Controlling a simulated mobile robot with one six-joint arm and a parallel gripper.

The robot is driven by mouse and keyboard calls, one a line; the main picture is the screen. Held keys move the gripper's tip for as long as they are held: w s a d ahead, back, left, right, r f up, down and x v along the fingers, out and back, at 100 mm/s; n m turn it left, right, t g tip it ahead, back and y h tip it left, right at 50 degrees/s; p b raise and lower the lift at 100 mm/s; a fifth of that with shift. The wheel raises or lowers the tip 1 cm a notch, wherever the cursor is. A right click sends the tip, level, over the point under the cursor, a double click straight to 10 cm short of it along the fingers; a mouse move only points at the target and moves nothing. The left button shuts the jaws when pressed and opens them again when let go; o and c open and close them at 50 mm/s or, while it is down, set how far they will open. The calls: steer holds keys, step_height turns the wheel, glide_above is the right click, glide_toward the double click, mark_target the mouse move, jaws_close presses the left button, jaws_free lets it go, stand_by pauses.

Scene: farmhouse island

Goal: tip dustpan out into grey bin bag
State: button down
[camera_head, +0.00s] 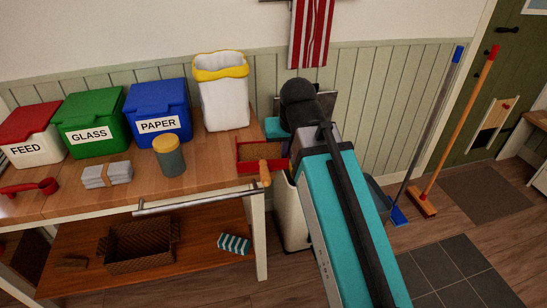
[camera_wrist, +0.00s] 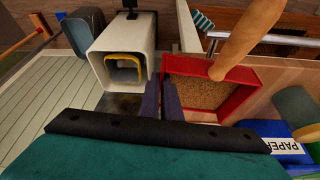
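A red dustpan (camera_head: 243,151) with a wooden handle (camera_head: 265,174) lies level at the right end of the wooden table, brown grains inside. It also shows in the wrist view (camera_wrist: 246,107), its handle pointing away. My gripper (camera_wrist: 163,95) has its two dark fingers close together at the pan's left wall in the wrist view. I cannot tell whether they are clamped on it; the head view hides them behind my arm. A cream bin (camera_head: 291,215) stands on the floor beside the table end. In the wrist view its open top (camera_wrist: 104,50) shows a yellow-rimmed grey bag (camera_wrist: 126,73) inside.
A white bin (camera_head: 224,105) with a yellow rim stands on the table, left of my arm. PAPER (camera_head: 158,100), GLASS (camera_head: 93,110) and FEED (camera_head: 30,120) bins line the back. A jar (camera_head: 170,160) stands in front. A broom (camera_head: 425,205) leans at the right.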

steer(key=w+d+m, duration=0.1)
steer(key=w+d, duration=0.5)
steer(key=d, duration=0.7)
steer(key=shift+w+d+f+h, duration=0.15)
steer(key=shift+f+h, duration=0.15)
steer(key=shift+f, duration=0.1)
